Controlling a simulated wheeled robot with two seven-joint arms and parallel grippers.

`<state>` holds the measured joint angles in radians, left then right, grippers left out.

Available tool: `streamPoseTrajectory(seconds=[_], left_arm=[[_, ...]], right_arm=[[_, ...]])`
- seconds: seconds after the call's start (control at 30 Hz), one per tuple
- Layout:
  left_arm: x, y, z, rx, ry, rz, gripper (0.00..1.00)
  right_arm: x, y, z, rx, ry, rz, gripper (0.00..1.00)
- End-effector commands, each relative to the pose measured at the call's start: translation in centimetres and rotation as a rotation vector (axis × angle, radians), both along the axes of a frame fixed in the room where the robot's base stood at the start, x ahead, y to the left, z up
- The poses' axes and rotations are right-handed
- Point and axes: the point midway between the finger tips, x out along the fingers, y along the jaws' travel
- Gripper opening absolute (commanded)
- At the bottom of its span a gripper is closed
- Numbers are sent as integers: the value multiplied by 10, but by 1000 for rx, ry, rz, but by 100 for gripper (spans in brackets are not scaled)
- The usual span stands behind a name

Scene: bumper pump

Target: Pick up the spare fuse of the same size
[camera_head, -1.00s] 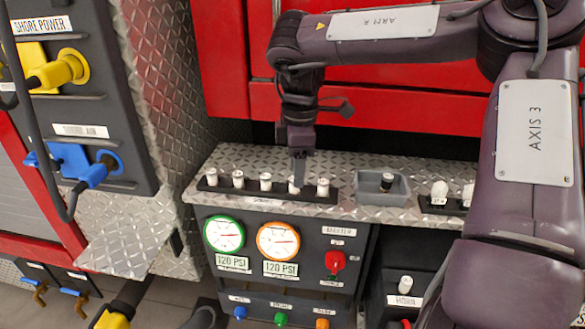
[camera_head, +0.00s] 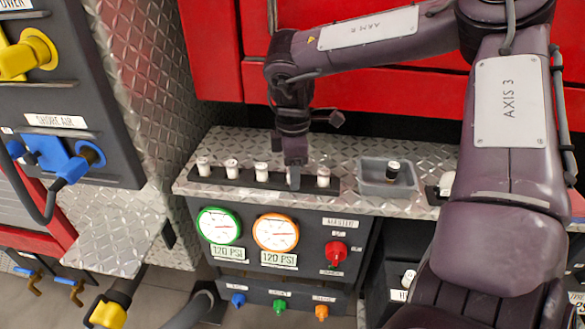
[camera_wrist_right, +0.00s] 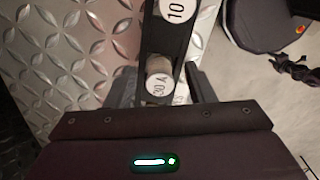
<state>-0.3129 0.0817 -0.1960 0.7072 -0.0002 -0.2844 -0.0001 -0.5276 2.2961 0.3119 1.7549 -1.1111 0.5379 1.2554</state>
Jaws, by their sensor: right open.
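A dark spare-fuse rack (camera_head: 215,181) on the diamond-plate ledge holds a row of upright white fuses, including the left-end fuse (camera_head: 203,165), the third fuse (camera_head: 262,171) and the right-end fuse (camera_head: 323,176). My right gripper (camera_head: 294,184) points down at the fourth place and hides that fuse. In the right wrist view, a fuse marked 30 A (camera_wrist_right: 159,82) stands between its open fingers, and a fuse marked 10 (camera_wrist_right: 175,10) is beyond. A darkened fuse with a pale top (camera_head: 392,171) stands in a grey tray (camera_head: 370,187). My left gripper is out of view.
Below the ledge is a panel with a green gauge (camera_head: 219,226), an orange gauge (camera_head: 275,232) and a red master switch (camera_head: 336,249). Red doors rise behind the ledge. My right arm hides the ledge's right end.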

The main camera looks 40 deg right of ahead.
Motion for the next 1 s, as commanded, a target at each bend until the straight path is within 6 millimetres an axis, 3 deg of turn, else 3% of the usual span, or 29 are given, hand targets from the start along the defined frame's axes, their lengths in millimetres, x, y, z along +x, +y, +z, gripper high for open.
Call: streamPoseTrajectory(seconds=[0.2,0.6,1.0], left_arm=[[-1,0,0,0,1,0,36],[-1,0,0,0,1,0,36],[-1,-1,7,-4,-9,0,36]], right_arm=[[0,0,-1,-1,-1,0,49],[0,0,-1,-1,-1,0,2],[-2,-5,7,-1,-1,-2,1]])
